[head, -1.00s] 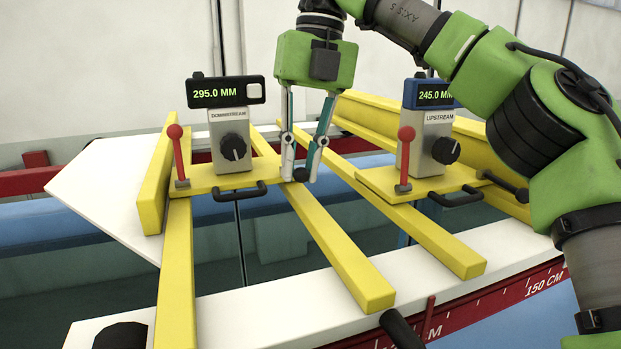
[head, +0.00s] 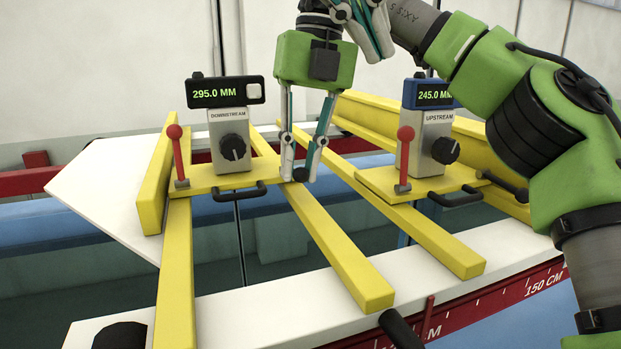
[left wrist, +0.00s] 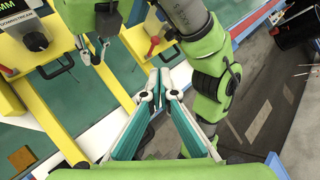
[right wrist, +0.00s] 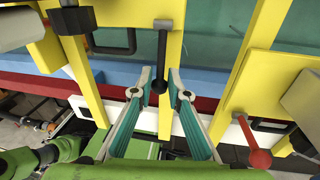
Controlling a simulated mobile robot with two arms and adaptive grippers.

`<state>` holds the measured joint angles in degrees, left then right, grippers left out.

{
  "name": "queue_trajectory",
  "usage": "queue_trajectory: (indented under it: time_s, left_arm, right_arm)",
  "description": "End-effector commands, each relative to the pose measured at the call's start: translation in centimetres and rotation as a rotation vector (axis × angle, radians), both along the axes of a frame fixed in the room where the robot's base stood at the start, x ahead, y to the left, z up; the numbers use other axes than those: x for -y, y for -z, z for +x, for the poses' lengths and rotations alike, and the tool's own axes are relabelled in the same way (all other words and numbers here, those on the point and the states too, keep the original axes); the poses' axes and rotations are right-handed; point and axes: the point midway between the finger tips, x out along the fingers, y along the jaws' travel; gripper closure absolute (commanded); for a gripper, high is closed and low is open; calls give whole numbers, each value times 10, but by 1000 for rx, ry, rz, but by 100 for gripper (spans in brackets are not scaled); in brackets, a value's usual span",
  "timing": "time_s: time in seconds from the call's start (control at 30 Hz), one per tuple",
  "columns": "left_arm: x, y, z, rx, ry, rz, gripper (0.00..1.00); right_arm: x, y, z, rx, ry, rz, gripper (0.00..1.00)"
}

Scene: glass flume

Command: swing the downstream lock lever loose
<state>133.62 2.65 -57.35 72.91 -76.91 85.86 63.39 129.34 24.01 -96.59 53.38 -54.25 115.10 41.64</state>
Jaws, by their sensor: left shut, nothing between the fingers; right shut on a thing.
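The downstream carriage (head: 205,180) is a yellow plate with a display box (head: 225,92) reading 295.0 MM. A red-knobbed lever (head: 177,155) stands upright at its left. A black-knobbed lever is at its right edge; its knob (head: 300,174) shows between the fingertips of my right gripper (head: 303,172).
The upstream carriage (head: 375,182) stands to the right, its display reading 245.0 MM, with its own red-knobbed lever (head: 405,160) and black-knobbed lever (head: 505,187). Yellow rails (head: 345,260) cross the flume. Black handles (head: 240,192) stick out in front of the carriages.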

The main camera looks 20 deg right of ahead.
Motion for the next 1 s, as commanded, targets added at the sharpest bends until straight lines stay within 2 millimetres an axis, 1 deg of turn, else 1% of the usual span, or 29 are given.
queue_trajectory:
  time_s: [0.03, 0.1, 0.2, 0.3, 0.4, 0.57, 0.67, 1.0]
  left_arm:
    - [5, 26, -5, 3, -66, 101, 100]
    - [2, 55, -5, 7, -170, 219, 100]
    - [-7, 84, -4, 26, -308, 344, 100]
    - [-17, 100, -3, 50, -412, 422, 100]
    - [-24, 108, -2, 66, -473, 464, 100]
    - [-27, 119, 5, 70, -500, 481, 100]
    - [-26, 132, 15, 68, -498, 480, 100]
    - [-24, 189, 60, 67, -494, 480, 100]
  right_arm:
    - [-1, -2, 1, 5, 0, 4, 100]
    - [0, -2, 0, 5, 0, 4, 100]
    - [0, -2, 0, 5, 1, 4, 100]
    - [0, -2, 0, 5, 1, 3, 100]
    - [0, -2, 0, 5, 1, 3, 100]
    - [0, -2, 0, 5, 1, 3, 100]
    - [0, -2, 0, 4, 1, 3, 100]
    - [0, -2, 0, 5, 1, 3, 100]
